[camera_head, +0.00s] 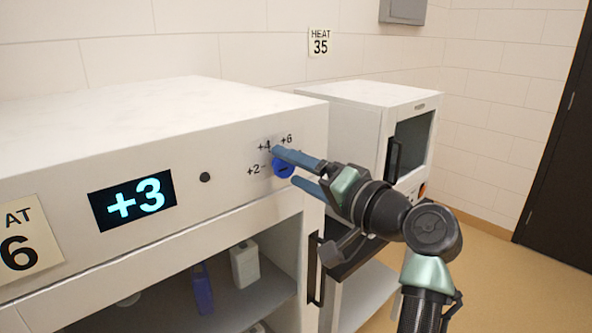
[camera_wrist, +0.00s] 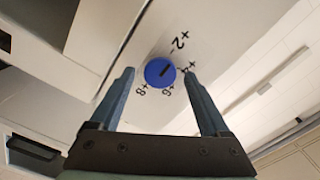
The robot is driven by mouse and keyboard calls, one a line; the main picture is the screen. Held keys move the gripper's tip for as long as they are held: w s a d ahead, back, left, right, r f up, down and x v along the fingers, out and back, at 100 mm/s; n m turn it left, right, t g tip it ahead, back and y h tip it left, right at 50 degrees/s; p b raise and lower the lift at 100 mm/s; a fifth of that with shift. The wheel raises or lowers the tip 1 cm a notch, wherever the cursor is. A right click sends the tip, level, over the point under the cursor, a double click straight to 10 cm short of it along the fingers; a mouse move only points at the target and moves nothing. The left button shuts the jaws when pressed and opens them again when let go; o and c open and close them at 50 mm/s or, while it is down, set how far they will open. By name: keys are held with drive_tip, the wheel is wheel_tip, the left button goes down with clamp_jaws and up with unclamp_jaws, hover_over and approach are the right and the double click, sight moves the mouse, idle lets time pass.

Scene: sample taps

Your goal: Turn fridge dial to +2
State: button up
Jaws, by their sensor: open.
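The blue fridge dial (camera_head: 284,171) is on the front panel of the white fridge (camera_head: 230,185), partly hidden by my gripper in the head view. In the wrist view the round dial (camera_wrist: 160,72) shows a short dark mark, with printed labels +2, +4, +6 and +8 around it. The lit display (camera_head: 133,203) reads +3. My gripper (camera_head: 284,165) is open, with its fingertips close to the dial. In the wrist view the fingers (camera_wrist: 158,72) stand on either side of the dial, with visible gaps. Contact cannot be told.
A small dark round spot (camera_head: 205,177) is between display and dial. A partly hidden sign (camera_head: 25,240) shows "AT 6". Below, an open shelf holds a white bottle (camera_head: 244,264) and a blue item (camera_head: 202,289). A second white appliance (camera_head: 345,125) stands at right, below a "HEAT 35" sign (camera_head: 320,42).

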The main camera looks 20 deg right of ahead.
drive_tip(key=b+v, duration=0.1)
drive_tip(key=v, duration=1.2)
drive_tip(key=w+a+r+n+t+h+p, duration=0.2)
drive_tip(key=a+r+h+p, duration=0.1)
drive_tip(key=a+r, duration=0.45)
drive_tip(key=w+a+r+n+t+h+p, duration=0.2)
drive_tip(key=a+r, duration=0.5)
drive_tip(key=r, duration=0.2)
drive_tip(key=s+a+r+n+t+h+p, duration=0.1)
drive_tip(key=s+a+r+n+t+p, duration=0.2)
drive_tip(key=s+a+r+t, duration=0.3)
drive_tip(key=s+a+r, duration=0.3)
drive_tip(key=s+r, duration=0.3)
drive_tip(key=r, duration=0.2)
drive_tip(key=shift+a+n, duration=0.25)
drive_tip(key=shift+n, duration=0.15)
